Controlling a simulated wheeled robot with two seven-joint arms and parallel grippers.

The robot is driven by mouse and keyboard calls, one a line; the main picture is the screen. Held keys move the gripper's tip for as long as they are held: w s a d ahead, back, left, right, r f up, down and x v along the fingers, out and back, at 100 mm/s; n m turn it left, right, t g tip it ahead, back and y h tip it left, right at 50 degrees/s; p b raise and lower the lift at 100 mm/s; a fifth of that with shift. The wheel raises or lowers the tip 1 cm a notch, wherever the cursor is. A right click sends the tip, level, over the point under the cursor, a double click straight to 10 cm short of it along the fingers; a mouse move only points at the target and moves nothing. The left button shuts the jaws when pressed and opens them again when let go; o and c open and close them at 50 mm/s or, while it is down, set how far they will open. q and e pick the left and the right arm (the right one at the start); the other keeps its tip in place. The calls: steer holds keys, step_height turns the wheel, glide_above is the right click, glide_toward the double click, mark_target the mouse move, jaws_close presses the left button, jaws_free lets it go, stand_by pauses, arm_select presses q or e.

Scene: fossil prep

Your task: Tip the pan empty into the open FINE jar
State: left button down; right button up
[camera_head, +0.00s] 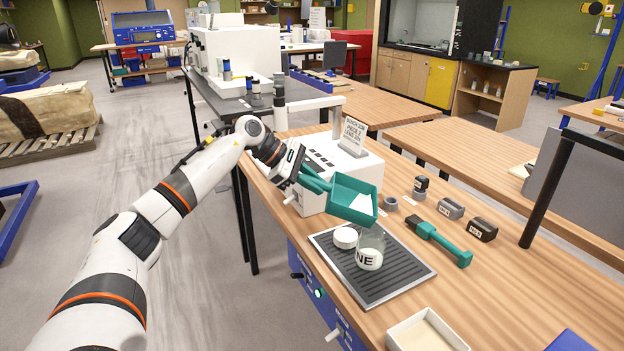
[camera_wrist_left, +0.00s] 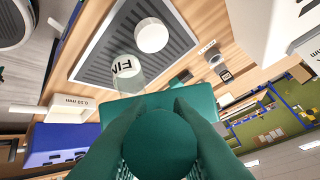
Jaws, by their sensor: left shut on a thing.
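My left gripper (camera_head: 310,180) is shut on the handle of the teal pan (camera_head: 342,208) and holds it above the black ribbed tray (camera_head: 398,268). The pan is tilted, its open side facing the camera, with a white patch in it that may be powder. The clear FINE jar (camera_head: 371,243) stands upright and open on the tray, just below the pan's lower edge. A round white lid (camera_head: 345,238) lies beside it. In the left wrist view, the jar (camera_wrist_left: 125,67) and lid (camera_wrist_left: 151,35) show beyond the pan's edge (camera_wrist_left: 108,108). No stream of material is visible. My right gripper is out of view.
A white box-shaped machine (camera_head: 362,166) with a sign stands behind the pan. A teal-handled tool (camera_head: 440,243) and small dark blocks (camera_head: 482,230) lie to the right. A pale open tray (camera_head: 427,334) is at the front edge. The table's right part is fairly clear.

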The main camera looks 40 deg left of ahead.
arm_select(q)
steer(key=shift+w+d+r+g+y+p, duration=0.15)
steer(key=shift+d+r+y+p, duration=0.25)
steer(key=shift+r+p, duration=0.55)
steer(key=shift+d+r+g+y+p, duration=0.15)
steer(key=shift+d+r+y+p, duration=0.25)
steer(key=shift+p, duration=0.9)
steer(key=w+d+r+m+g+y+p, duration=0.1)
steer(key=w+d+m+y+p, duration=0.1)
steer(key=d+y+p, duration=0.2)
steer(key=w+d+r+m+g+y+p, duration=0.1)
steer(key=d+y+p, duration=0.3)
steer(key=d+y, duration=0.6)
steer(key=shift+w+d+r+m+g+y+p, duration=0.3)
steer(key=shift+w+d+r+m+y+p, duration=0.25)
steer(key=shift+d, duration=1.95)
steer(key=shift+s+r, duration=0.1)
steer(key=shift+s, duration=0.05)
